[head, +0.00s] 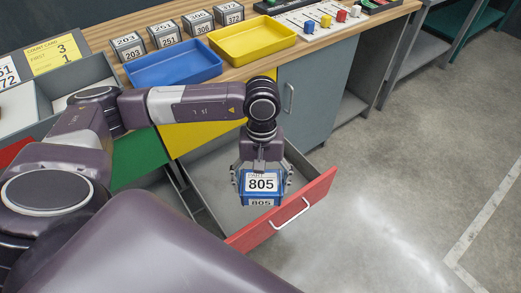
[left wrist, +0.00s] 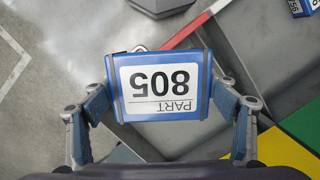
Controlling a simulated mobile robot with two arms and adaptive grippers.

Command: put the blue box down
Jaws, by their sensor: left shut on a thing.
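The blue box (head: 262,199) has a white label reading 805. My left gripper (head: 261,180) is shut on it from both sides. In the left wrist view the box (left wrist: 163,113) sits between the two fingers (left wrist: 165,110), label facing the camera. The box is over the front part of an open grey drawer (head: 222,190) with a red front (head: 290,212). It looks level. Its underside is hidden, so I cannot tell its exact height above the drawer floor. My right gripper is not in view.
A workbench (head: 330,42) carries a blue tray (head: 172,65), a yellow tray (head: 252,41) and several labelled blocks. Bare floor (head: 400,170) lies right.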

